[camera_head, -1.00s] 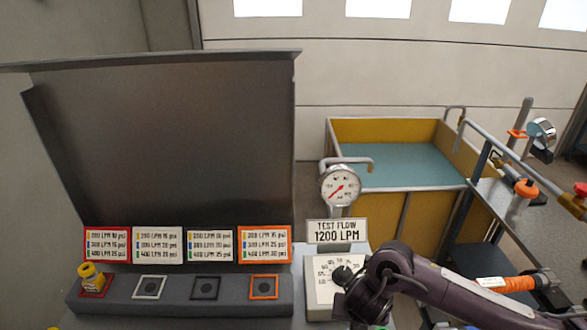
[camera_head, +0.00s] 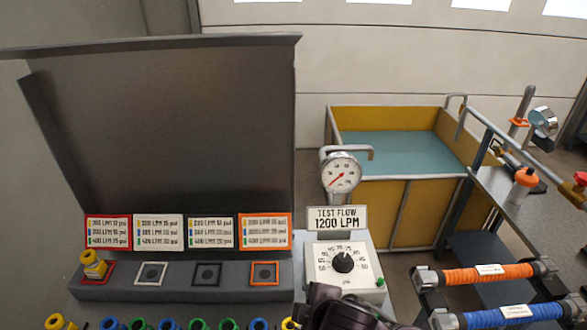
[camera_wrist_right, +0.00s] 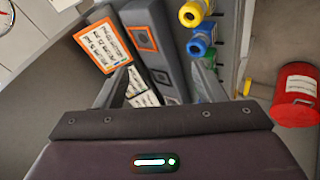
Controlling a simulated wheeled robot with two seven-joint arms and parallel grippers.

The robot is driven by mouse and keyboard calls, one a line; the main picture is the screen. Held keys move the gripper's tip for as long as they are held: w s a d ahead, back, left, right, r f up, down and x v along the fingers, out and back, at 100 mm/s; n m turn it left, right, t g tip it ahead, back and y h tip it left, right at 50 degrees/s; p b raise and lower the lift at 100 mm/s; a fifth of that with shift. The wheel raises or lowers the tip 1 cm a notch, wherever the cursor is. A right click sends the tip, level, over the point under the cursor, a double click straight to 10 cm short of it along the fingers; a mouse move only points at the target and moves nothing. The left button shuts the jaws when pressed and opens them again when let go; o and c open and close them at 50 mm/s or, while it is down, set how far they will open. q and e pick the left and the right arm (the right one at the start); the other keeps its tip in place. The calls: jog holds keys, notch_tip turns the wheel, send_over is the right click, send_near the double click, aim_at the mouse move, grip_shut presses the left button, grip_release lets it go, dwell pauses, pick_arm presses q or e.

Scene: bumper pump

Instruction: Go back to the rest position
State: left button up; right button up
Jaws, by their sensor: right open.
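My right gripper (camera_wrist_right: 160,82) is open and empty in the right wrist view, its two fingers apart with nothing between them. In the head view my dark right arm (camera_head: 340,308) shows at the bottom edge, in front of the control box and apart from its knob; its fingertips cannot be made out there. The black knob (camera_head: 342,262) sits on the white dial face of the box, with a small green button (camera_head: 380,282) at its right. A round gauge (camera_head: 341,172) stands behind, above a sign reading TEST FLOW 1200 LPM (camera_head: 338,218). My left gripper is not in view.
A yellow nozzle (camera_head: 95,266) stands on the red-framed square of the grey ledge (camera_head: 180,292). Several coloured nozzles line the front edge. Orange (camera_head: 488,272) and blue (camera_head: 500,315) hoses lie at right. A yellow-walled tank (camera_head: 395,118) stands behind. A red bucket (camera_wrist_right: 295,95) stands on the floor.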

jog(key=s+d+f+m+g+h, duration=0.2)
jog(key=s+d+m, duration=0.4)
jog(key=d+m, duration=0.25)
jog(key=s+d+f+m+g+h, duration=0.1)
jog(key=s+d+m+g, duration=0.1)
jog(key=s+d+m, duration=0.45)
notch_tip(320, 180, down, 34)
jog(key=d+b, duration=0.2)
jog(key=b, duration=0.3)
jog(key=s+d+f+g+b, duration=0.2)
jog(key=s+d+f+b, duration=0.1)
jog(key=s+f, duration=1.6)
notch_tip(320, 180, down, 3)
jog(key=shift+s+d+f+n, duration=0.15)
jog(key=shift+s+d+n, duration=0.15)
jog(key=shift+s+n, duration=0.1)
